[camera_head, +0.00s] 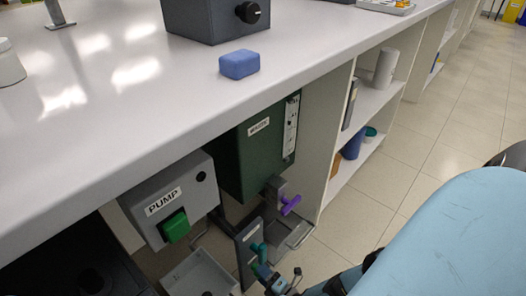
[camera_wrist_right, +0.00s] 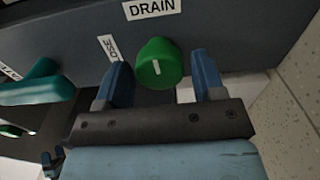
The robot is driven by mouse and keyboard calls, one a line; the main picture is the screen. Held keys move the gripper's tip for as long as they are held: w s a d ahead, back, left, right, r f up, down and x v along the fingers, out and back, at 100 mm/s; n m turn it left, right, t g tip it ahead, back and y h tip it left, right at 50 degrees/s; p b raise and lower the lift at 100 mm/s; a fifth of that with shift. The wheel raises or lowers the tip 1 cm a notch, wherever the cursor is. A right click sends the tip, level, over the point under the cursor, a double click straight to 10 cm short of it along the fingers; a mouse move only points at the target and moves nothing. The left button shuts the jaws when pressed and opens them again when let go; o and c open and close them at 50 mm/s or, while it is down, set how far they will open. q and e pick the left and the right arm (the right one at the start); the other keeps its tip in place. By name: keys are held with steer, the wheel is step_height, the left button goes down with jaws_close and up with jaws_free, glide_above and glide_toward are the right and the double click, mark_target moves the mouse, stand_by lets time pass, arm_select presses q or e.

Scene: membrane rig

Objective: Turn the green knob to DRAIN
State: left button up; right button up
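The green knob (camera_wrist_right: 159,63) sits on a dark panel in the right wrist view, just below a white DRAIN label (camera_wrist_right: 152,9). A short white mark on its face stands nearly upright in that picture; I cannot tell which label it points to. A second, tilted label (camera_wrist_right: 111,47) is left of the knob, its text unclear. My right gripper (camera_wrist_right: 162,80) is open, with one blue finger on each side of the knob and a visible gap on both sides. In the head view my right gripper (camera_head: 277,281) is low at the panel (camera_head: 249,248); the knob cannot be made out there.
A teal lever (camera_wrist_right: 45,88) is left of the knob, close to my left-hand finger. A purple handle (camera_head: 290,204) sticks out below the dark green box (camera_head: 245,160). A grey PUMP box (camera_head: 165,205) and the overhanging white counter (camera_head: 110,95) are to the left.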

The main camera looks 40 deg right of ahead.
steer(key=shift+o, duration=0.9)
steer(key=s, duration=0.8)
steer(key=shift+d, duration=0.35)
